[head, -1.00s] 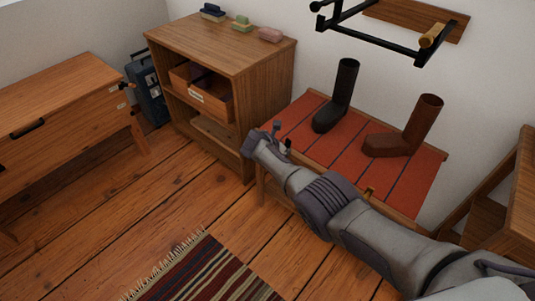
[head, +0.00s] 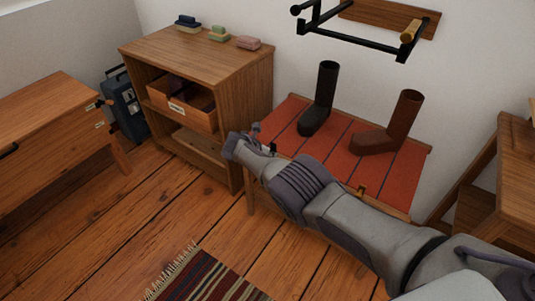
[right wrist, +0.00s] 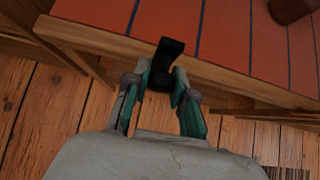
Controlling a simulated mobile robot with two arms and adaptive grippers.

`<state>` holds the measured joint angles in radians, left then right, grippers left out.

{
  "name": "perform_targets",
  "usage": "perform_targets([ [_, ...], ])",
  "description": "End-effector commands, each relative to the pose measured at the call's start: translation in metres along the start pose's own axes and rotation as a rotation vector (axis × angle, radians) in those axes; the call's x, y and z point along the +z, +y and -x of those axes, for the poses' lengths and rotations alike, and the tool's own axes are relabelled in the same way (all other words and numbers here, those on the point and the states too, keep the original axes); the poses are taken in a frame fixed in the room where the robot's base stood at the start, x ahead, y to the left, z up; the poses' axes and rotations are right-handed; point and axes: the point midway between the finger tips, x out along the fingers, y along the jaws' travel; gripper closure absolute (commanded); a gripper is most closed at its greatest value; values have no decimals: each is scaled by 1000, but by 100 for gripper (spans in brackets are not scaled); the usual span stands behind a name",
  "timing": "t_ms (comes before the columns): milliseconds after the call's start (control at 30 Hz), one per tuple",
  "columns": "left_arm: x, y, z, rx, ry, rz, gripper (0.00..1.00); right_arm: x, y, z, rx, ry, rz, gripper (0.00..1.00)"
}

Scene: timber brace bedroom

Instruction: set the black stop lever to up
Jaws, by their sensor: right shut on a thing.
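The black stop lever (right wrist: 168,52) is at the front edge of the red-topped bench (right wrist: 240,50) in the right wrist view. Its upper part bends to one side and shows above the fingers; its lower part is between them. My right gripper (right wrist: 163,85) is shut on this lever. In the head view my right gripper (head: 250,143) is at the bench's left front corner, and the arm hides much of the front edge. I cannot tell the lever's exact setting. My left gripper is not in view.
A black boot (head: 320,100) and a brown boot (head: 395,125) stand on the bench. A brass-coloured fitting (head: 361,190) is on its front edge. A wooden cabinet (head: 200,60) stands close on the left, and a black wall rack (head: 350,40) hangs above. The floor in front is open, with a striped rug (head: 205,280).

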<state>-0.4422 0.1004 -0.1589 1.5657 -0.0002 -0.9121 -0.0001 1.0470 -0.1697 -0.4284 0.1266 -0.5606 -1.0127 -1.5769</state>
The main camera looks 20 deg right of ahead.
Motion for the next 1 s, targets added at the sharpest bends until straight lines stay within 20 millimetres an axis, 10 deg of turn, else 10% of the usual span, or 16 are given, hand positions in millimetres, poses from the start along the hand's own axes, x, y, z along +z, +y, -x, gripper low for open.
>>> perform_targets([
  [167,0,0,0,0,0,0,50,1,1,1,4,-2,0,100],
  [200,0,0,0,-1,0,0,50,1,1,1,4,-2,0,72],
  [333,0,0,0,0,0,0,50,1,1,0,3,-2,0,50],
  [1000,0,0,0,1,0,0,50,0,3,12,5,-3,-2,50],
])
